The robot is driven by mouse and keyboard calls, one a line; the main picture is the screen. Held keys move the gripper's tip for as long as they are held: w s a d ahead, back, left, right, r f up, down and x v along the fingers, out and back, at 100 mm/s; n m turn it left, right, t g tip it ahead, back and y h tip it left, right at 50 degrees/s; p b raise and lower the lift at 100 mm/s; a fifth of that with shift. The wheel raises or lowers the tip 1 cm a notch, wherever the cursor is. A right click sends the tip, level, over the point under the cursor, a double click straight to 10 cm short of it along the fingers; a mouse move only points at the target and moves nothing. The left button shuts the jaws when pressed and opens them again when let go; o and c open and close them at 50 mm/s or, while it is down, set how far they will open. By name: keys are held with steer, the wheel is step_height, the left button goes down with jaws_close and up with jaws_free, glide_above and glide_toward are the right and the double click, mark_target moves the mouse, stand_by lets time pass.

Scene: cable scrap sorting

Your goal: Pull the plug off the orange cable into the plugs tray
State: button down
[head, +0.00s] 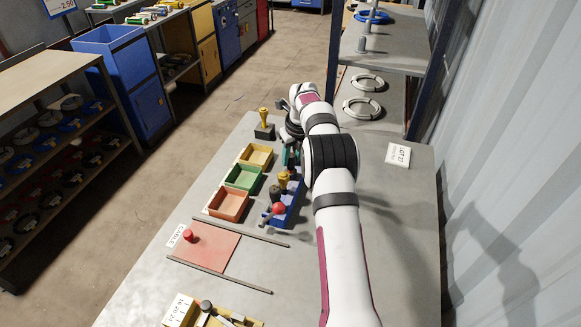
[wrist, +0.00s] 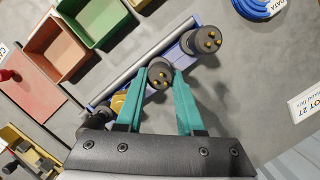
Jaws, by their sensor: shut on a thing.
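My gripper (wrist: 160,78) has two teal fingers, shut on a dark round plug (wrist: 160,71) with gold pins that face the wrist camera. In the head view my gripper (head: 291,157) is mostly hidden behind my arm, at the far end of the blue rack (head: 289,213). A second dark plug with gold pins (wrist: 207,40) sits beside the held one, apart from the fingers. A yellow-orange piece (wrist: 118,102) shows beside the left finger; I cannot tell whether it is the orange cable. The plugs tray cannot be told by label among the yellow (head: 257,156), green (head: 243,178) and orange (head: 229,204) trays.
The three trays stand in a row left of the rack. A reddish mat (head: 211,254) with a red knob (head: 188,235) lies nearer, between grey rods. A stamp (head: 264,130) stands beyond the trays. A lot card (head: 398,154) lies right of my arm, with bare table around it.

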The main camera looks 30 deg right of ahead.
steer(key=shift+w+v, duration=0.2)
steer(key=shift+v, duration=0.6)
steer(key=shift+w+v, duration=0.2)
steer(key=shift+v, duration=0.65)
steer(key=shift+w+v, duration=0.2)
steer(key=shift+v, duration=0.6)
steer(key=shift+r, duration=0.15)
